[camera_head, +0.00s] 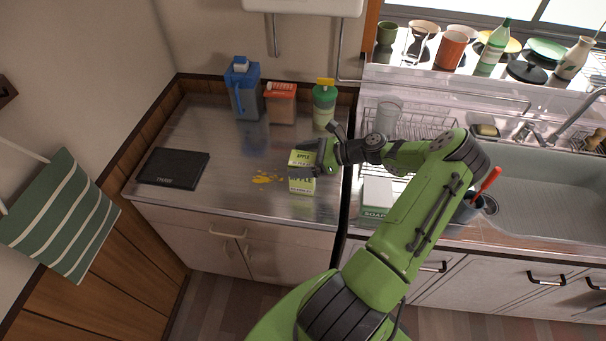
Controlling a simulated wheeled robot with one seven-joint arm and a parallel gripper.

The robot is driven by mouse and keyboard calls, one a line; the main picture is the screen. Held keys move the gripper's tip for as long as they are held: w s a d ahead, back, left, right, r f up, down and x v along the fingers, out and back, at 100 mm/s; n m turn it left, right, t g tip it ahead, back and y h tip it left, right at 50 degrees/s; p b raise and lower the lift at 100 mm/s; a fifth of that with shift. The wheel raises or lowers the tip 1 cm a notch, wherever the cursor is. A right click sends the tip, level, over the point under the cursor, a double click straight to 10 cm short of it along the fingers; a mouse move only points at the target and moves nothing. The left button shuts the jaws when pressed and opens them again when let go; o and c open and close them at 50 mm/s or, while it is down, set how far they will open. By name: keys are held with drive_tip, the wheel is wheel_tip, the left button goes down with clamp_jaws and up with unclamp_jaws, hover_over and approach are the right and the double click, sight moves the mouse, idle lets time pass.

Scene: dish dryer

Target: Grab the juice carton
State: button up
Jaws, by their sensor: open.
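The juice carton (301,185) is a small green and white box with "APPLE" lettering. It stands upright on the steel counter (222,190), near the front edge and left of the sink unit. My gripper (302,160) is at the carton, its dark fingers reaching in from the right around its upper part. The jaws are open. I cannot tell whether a finger touches the carton, and the gripper hides part of it.
A yellow spill (267,178) lies left of the carton, and a black flat scale (173,168) farther left. A soap box (376,197) is to the right.

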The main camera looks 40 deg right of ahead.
drive_tip(key=shift+x, duration=0.9)
drive_tip(key=shift+s, duration=0.1)
drive_tip(key=shift+c, duration=0.2)
drive_tip(key=shift+r, duration=0.1)
clamp_jaws()
